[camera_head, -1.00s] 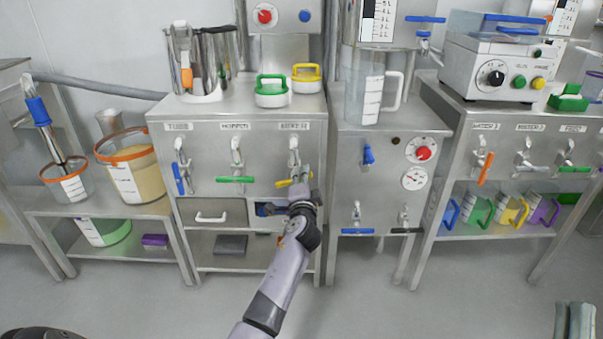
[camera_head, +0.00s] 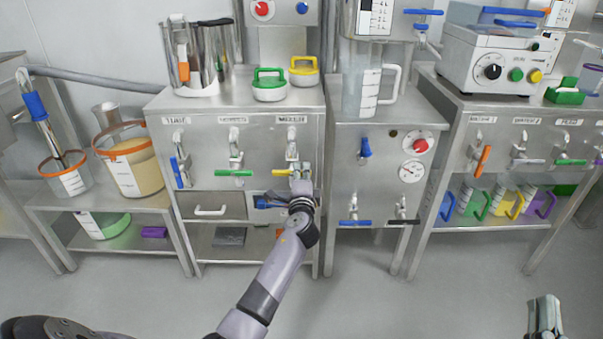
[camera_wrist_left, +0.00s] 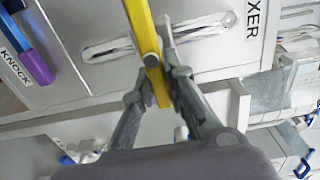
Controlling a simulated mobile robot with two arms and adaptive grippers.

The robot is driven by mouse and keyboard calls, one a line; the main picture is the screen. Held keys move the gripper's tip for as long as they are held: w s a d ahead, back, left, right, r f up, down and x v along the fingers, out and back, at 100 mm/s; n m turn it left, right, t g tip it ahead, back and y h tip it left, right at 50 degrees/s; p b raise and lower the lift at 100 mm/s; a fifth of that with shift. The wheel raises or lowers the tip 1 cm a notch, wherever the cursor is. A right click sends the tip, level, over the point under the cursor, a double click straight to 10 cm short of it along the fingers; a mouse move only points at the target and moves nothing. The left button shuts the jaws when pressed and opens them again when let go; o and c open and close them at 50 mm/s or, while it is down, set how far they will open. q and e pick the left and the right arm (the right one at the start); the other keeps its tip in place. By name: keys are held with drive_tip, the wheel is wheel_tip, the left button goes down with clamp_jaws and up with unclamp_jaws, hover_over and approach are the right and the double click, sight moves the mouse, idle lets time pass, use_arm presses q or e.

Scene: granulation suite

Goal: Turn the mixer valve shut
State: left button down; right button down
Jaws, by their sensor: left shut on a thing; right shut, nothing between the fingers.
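The mixer valve on the middle cabinet's front has a yellow lever (camera_head: 282,173), which looks about level in the head view. In the left wrist view the yellow lever (camera_wrist_left: 142,28) runs down from the top edge, beside a label (camera_wrist_left: 254,18) ending in "XER". My left gripper (camera_head: 301,182) is at the lever's right end. The left wrist view shows its fingers (camera_wrist_left: 160,88) closed around the lever's end. The fingers partly cover the valve in the head view. My right gripper (camera_head: 546,303) is shut and empty at the lower right, away from the cabinets.
A valve with a green lever (camera_head: 234,173) and one with a blue lever (camera_head: 176,172) are to the left on the same panel. A drawer (camera_head: 212,210) is below. The right cabinet carries a blue valve (camera_head: 366,148) and a red knob (camera_head: 420,146). The floor in front is clear.

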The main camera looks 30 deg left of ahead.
use_arm(q)
drive_tip(key=shift+d+f, duration=0.1)
drive_tip(key=shift+f, duration=0.05)
drive_tip(key=c, duration=1.6)
unclamp_jaws()
drive_tip(key=v, duration=1.2)
